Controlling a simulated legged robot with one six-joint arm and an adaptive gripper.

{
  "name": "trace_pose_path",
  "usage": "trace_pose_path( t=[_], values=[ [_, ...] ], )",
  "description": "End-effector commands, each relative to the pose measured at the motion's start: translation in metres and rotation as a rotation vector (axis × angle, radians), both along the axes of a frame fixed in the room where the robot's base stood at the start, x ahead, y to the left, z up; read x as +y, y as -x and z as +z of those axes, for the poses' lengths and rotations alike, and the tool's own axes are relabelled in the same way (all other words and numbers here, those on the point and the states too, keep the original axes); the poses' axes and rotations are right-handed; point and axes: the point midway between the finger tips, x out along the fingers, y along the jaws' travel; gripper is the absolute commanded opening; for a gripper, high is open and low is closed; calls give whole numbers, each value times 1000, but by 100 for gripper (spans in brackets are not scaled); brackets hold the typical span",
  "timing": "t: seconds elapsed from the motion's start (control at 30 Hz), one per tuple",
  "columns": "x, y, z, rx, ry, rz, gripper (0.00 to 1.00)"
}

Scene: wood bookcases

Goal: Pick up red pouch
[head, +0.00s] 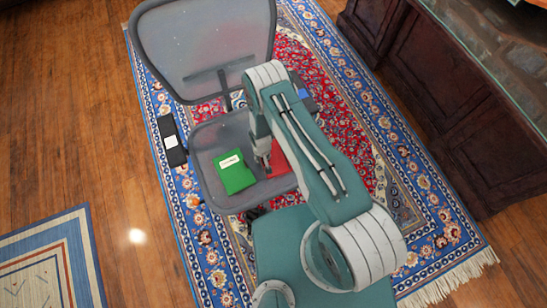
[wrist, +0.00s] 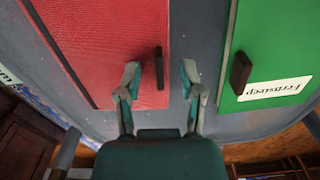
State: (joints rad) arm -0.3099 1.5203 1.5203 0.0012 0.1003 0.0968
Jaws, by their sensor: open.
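The red pouch (head: 279,160) lies on the grey chair seat (head: 207,140), partly hidden by my arm in the head view. In the wrist view the red pouch (wrist: 110,45) fills the upper left, and a dark tab (wrist: 159,68) stands at its right edge. My gripper (head: 264,165) is over the seat by the red pouch's left side. In the wrist view my gripper (wrist: 161,82) is open, with the tab between the lines of its fingers, nearer the left one. The left fingertip overlaps the pouch's edge; contact cannot be told.
A green pouch (head: 236,178) with a white label lies left of the red one, and on the right in the wrist view (wrist: 275,50). The chair has a tall backrest (head: 205,45) and a dark armrest (head: 171,141). A dark wood cabinet (head: 440,95) stands at the right.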

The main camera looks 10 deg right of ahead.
Motion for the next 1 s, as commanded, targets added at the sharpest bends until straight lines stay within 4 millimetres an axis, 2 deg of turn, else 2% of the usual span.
trace_pose_path(
  t=[0.27,0.3,0.4,0.87,1.0],
  values=[
    [0,0,-4,-1,0,0,50],
    [0,0,-4,-1,0,0,41],
    [0,0,-4,-1,0,0,0],
    [0,1,-5,3,1,0,0],
    [0,0,1,2,0,0,0]
  ],
)
